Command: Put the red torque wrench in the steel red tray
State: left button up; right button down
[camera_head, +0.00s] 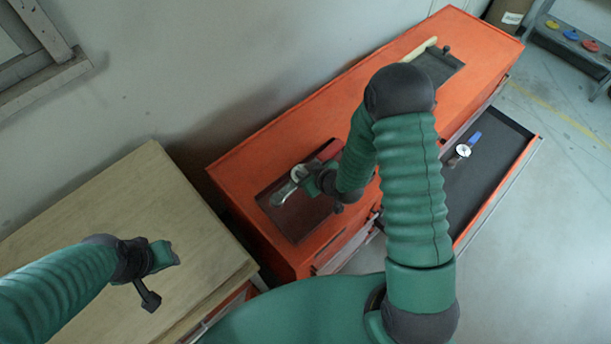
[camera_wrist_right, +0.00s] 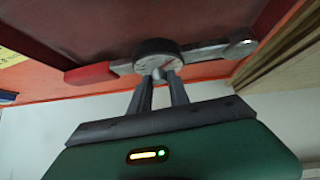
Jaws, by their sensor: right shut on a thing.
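The torque wrench has a red handle (camera_head: 331,150) and a silver head (camera_head: 284,194). In the right wrist view its red handle (camera_wrist_right: 92,75) points left, its round dark dial (camera_wrist_right: 157,48) is in the middle and its silver end is at right. My right gripper (camera_head: 313,182) is shut on the wrench at the dial; the fingertips (camera_wrist_right: 160,82) show close up. The steel red tray (camera_head: 298,222) is a dark reddish recess in the orange cabinet top, under the wrench; I cannot tell whether they touch. My left gripper (camera_head: 150,285) is over the wooden top, its jaws unclear.
The orange cabinet (camera_head: 250,160) has a second dark tray (camera_head: 435,66) at its far end. An open drawer (camera_head: 490,180) at right holds a blue-handled tool with a white dial (camera_head: 463,150). A wooden top (camera_head: 110,210) at left is bare. A wall stands behind.

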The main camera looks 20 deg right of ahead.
jog(key=shift+w+a+f+p, duration=0.1)
jog(key=shift+a+f+p, duration=0.15)
jog(key=shift+f, duration=0.55)
jog(key=shift+a+f+p, duration=0.1)
jog(key=shift+f+p, duration=0.15)
jog(key=shift+f, duration=0.55)
jog(key=c, duration=1.2)
grip_release()
jog(key=shift+s+d, duration=0.25)
jog(key=shift+s, duration=0.05)
jog(key=shift+c, duration=0.2)
jog(key=shift+a, duration=0.15)
